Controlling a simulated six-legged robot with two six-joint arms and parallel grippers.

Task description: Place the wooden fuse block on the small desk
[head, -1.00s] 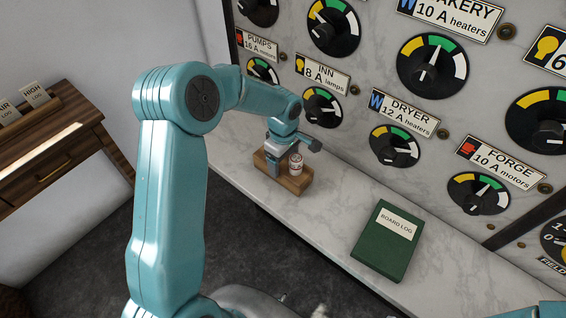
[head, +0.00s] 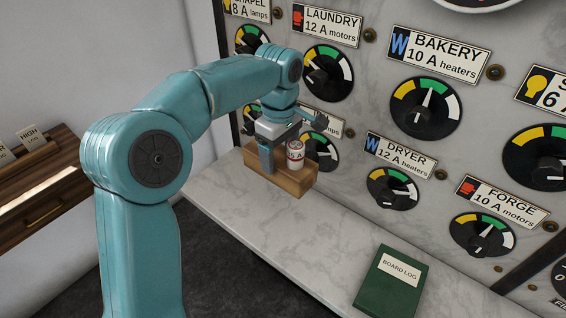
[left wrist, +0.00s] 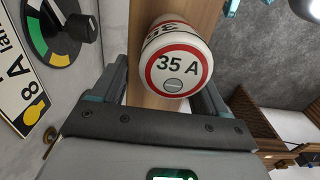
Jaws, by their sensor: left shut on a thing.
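The wooden fuse block (head: 291,182) is a brown wooden holder with a white and red fuse (head: 296,152) in it. My left gripper (head: 270,150) is shut on the block and holds it above the marble shelf, near the dial panel. In the left wrist view the fuse (left wrist: 177,68) reads 35 A, with the block's wood (left wrist: 205,15) behind it between the fingers. The small desk (head: 45,212) is brown wood with a drawer, at the left edge of the head view. My right gripper is not in view.
A green board log book (head: 393,290) lies on the marble shelf (head: 300,240). The panel of dials and labels (head: 415,190) stands behind. Upright log cards (head: 32,137) stand at the back of the desk. Dark floor lies between shelf and desk.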

